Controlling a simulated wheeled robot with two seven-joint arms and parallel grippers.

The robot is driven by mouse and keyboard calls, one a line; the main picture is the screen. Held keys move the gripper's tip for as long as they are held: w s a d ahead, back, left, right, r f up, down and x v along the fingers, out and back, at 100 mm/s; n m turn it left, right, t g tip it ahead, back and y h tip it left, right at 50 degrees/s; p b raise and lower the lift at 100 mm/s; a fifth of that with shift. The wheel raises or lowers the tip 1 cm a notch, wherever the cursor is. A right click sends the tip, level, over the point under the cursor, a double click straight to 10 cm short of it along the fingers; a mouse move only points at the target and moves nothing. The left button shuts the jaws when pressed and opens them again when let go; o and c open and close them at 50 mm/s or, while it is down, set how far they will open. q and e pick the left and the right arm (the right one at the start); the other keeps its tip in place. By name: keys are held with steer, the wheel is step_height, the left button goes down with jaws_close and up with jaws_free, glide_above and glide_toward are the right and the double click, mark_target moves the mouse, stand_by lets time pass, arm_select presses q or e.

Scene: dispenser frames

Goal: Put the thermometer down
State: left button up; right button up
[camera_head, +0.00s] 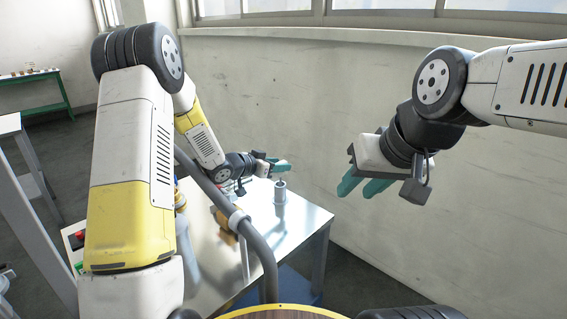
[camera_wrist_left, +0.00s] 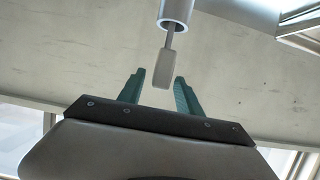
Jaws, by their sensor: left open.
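The thermometer shows in the left wrist view as a flat grey handle (camera_wrist_left: 164,70) on a thin stem. Its stem runs into the mouth of a grey metal cylinder (camera_wrist_left: 177,12), and its lower part is hidden inside. In the head view the cylinder (camera_head: 280,192) stands upright on the white table (camera_head: 300,222). My left gripper (camera_head: 283,165) is just above the cylinder. Its two green fingers are open (camera_wrist_left: 158,90), one on each side of the handle, with gaps between. My right gripper (camera_head: 358,190) hangs empty in the air right of the table, its green fingers apart.
A red button (camera_head: 79,234) is at the table's left. A wall with windows rises behind the table. The table's right front corner is clear.

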arm_select(q)
steer(key=s+a+r+n+t+y, duration=0.1)
steer(key=s+a+r+n+y, duration=0.65)
steer(key=s+a+r, duration=0.8)
steer(key=s+d+g, duration=0.1)
steer(key=s+g, duration=0.3)
steer(key=s, duration=1.8)
steer(key=shift+s+d+r+n+g, duration=0.15)
steer(key=shift+d+r+n+g, duration=0.2)
steer(key=shift+n, duration=0.1)
